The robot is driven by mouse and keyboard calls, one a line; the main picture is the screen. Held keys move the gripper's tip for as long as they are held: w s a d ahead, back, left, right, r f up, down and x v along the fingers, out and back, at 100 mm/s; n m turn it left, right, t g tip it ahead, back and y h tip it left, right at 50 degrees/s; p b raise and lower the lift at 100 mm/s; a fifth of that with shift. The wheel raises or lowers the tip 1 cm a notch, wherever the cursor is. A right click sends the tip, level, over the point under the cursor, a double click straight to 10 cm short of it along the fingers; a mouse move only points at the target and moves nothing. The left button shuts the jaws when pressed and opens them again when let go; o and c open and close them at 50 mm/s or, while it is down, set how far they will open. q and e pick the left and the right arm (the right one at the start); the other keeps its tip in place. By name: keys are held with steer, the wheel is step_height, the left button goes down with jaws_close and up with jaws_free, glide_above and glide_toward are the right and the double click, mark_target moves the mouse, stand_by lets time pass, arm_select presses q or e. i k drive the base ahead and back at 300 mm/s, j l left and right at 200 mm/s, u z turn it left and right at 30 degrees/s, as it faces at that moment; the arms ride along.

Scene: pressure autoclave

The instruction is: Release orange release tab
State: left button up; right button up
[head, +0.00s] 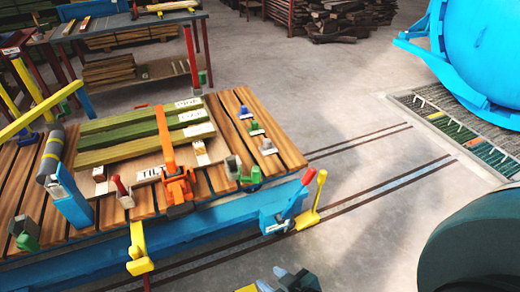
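An orange clamp-like fitting (178,188) with a tall orange bar (163,135) stands at the front of the plank-topped blue cart, on the left. It is the largest orange part in view; I cannot tell which portion of it is the release tab. My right gripper (272,281) shows at the bottom edge, partly cut off, in front of the cart and apart from the orange fitting. Its fingertips are small and partly hidden, so I cannot tell whether it is open. My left gripper is not in view.
The cart's wooden deck (285,150) carries green boards (140,135) and several small coloured clamps. A red-handled blue lever (290,208) and a yellow lever (315,200) stand at its right end.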

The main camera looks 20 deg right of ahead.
mark_target(191, 170)
steer(key=i+j, duration=0.3)
steer(key=j, duration=0.25)
steer(key=i+j, duration=0.15)
steer(key=i, duration=0.45)
steer(key=z, duration=0.05)
